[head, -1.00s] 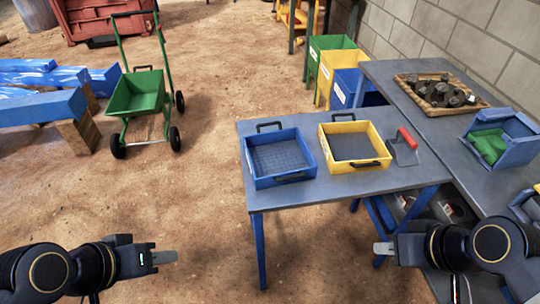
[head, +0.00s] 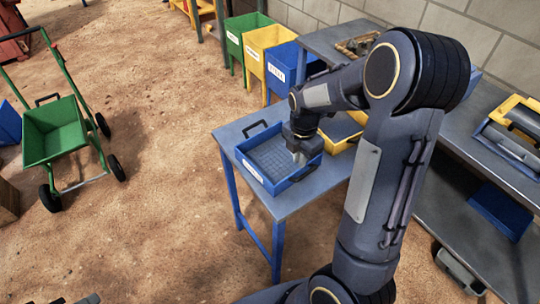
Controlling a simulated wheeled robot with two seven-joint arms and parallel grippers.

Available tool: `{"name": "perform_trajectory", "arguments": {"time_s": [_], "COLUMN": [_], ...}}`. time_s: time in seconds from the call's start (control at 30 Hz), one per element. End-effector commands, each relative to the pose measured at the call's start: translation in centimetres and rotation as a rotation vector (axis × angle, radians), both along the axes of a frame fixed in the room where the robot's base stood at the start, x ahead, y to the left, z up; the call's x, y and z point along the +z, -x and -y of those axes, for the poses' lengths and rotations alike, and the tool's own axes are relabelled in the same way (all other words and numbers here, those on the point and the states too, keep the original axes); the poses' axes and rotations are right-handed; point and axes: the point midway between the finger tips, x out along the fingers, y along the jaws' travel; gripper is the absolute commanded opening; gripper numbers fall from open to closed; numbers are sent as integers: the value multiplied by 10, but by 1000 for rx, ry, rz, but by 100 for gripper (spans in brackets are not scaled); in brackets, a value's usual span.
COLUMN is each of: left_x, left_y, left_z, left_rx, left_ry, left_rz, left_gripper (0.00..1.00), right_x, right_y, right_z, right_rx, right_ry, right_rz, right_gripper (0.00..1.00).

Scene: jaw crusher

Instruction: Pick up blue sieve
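The blue sieve (head: 268,156), a square tray with a mesh floor and black handles, sits on the grey table (head: 228,134). My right gripper (head: 299,157) points down over the sieve's right side, near its right rim. Its fingers look close to the rim, but I cannot tell whether they touch it or how far apart they are. Only a tip of my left gripper (head: 90,299) shows at the bottom left edge.
The yellow sieve (head: 341,146) stands right of the blue one, partly behind my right arm. Green, yellow and blue bins (head: 267,55) stand behind the table. A green cart (head: 55,130) is on the dirt at left. A longer bench (head: 335,40) runs along the wall.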

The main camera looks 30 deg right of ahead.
Motion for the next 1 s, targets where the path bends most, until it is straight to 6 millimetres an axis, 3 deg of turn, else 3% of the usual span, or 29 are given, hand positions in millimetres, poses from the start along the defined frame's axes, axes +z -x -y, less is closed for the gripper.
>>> {"name": "perform_trajectory", "arguments": {"time_s": [0.4,0.67,0.77,1.0], "left_x": [7,7,7,7], "left_y": [0,0,0,0], "left_z": [0,0,0,0], "left_rx": [0,0,0,0], "left_ry": [0,0,0,0], "left_rz": [0,0,0,0], "left_gripper": [36,36,36,36], "right_x": [-53,-56,-56,-55], "right_y": [2,2,2,2], "right_z": [2,2,2,2], "right_rx": [-2,-3,-3,-3], "right_ry": [-2,-2,-2,-2], "right_rz": [-2,1,1,1], "right_gripper": [11,11,0,0]}}
